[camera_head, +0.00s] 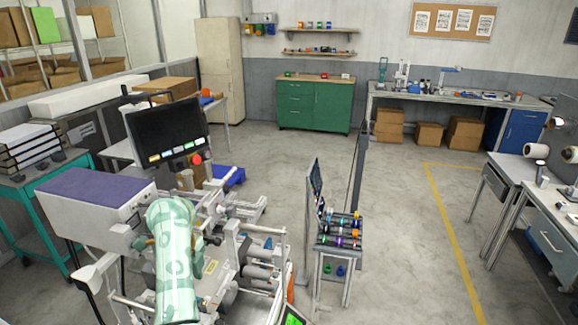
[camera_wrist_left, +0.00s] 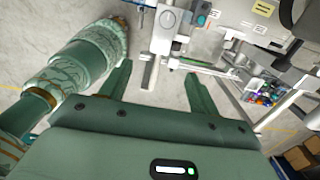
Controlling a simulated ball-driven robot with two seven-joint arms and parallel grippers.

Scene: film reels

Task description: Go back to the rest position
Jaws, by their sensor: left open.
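My left gripper (camera_wrist_left: 160,88) is open in the left wrist view, its two green fingers apart with nothing between them. Grey floor and part of a machine frame show beyond the fingertips. In the head view a pale green patterned arm link of mine (camera_head: 175,265) stands in front of the machine (camera_head: 240,265) at the lower left; no gripper fingers can be made out there. My right gripper is in neither view.
The machine carries a black monitor (camera_head: 168,132) and a white box with a purple top (camera_head: 95,190). A small stand (camera_head: 340,245) holds several coloured pieces right of it. A green cabinet (camera_head: 315,105) stands at the back. Floor right of the stand is clear.

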